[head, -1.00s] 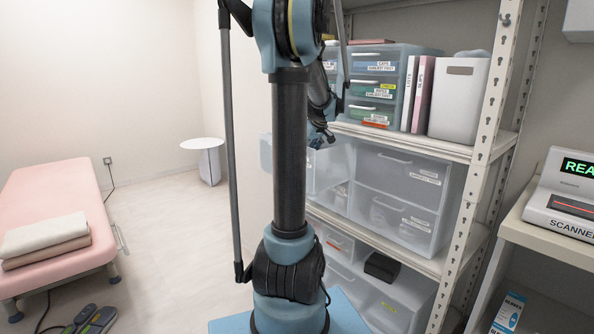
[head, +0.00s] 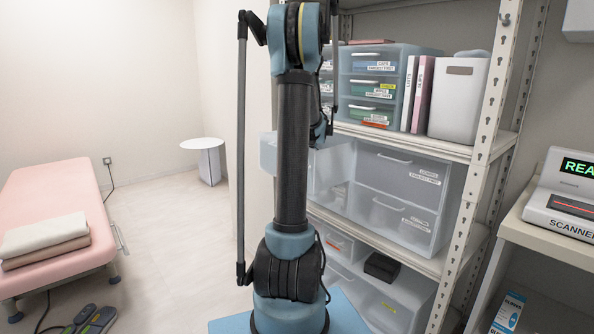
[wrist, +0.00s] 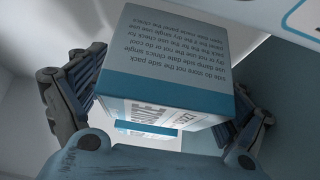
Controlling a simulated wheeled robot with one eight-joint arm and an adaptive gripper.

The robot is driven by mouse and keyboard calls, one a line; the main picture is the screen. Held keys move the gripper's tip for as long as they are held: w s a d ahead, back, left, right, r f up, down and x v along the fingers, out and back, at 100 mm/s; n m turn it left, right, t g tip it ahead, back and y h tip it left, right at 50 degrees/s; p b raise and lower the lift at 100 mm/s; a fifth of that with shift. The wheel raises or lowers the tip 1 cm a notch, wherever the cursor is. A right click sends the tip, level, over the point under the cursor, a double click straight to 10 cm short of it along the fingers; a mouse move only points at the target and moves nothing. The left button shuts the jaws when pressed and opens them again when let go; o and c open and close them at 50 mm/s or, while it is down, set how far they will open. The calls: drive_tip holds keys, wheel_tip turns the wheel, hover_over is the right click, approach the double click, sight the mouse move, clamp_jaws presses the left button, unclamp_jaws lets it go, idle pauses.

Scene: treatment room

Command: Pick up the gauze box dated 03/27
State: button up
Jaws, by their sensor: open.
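A white-grey gauze box (wrist: 178,55) with a blue band and upside-down small print fills the middle of the wrist view. Its date does not show there, so I cannot tell whether it is the 03/27 one. In the head view my arm hides the gripper and the boxes, near an open translucent drawer (head: 268,154) in the shelf.
Pale drawer walls (wrist: 25,90) lie close around my gripper. The metal shelf post (head: 478,190) stands to the right. Closed clear drawers (head: 400,170), small labelled drawers (head: 372,65) and a black box (head: 381,267) are on the shelf.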

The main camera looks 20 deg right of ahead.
drive_tip(key=c, duration=1.1)
